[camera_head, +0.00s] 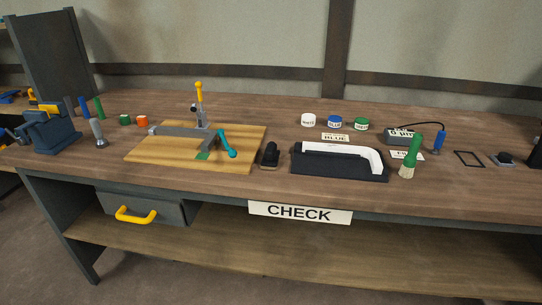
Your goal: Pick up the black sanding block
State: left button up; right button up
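A small black block with a rounded top and a thin paler base, which looks like the black sanding block (269,154), lies on the workbench (262,185). It sits near the front edge, between a wooden board (165,160) on its left and a black tray (338,172) on its right. It appears apart from both. Nothing covers it. Neither of my grippers is in view.
A white curved part (372,158) lies in the tray. A green-handled brush (413,153) stands right of it. A blue vise (50,132) is at far left. The drawer's yellow handle (136,215) projects below.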

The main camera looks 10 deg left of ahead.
aim_at(270, 161)
jog(key=u, duration=0.2)
jog(key=k, duration=0.4)
jog(key=z, duration=1.25)
jog(key=i, duration=0.8)
jog(key=u, duration=0.55)
jog(key=i, duration=0.6)
jog(key=u, duration=0.65)
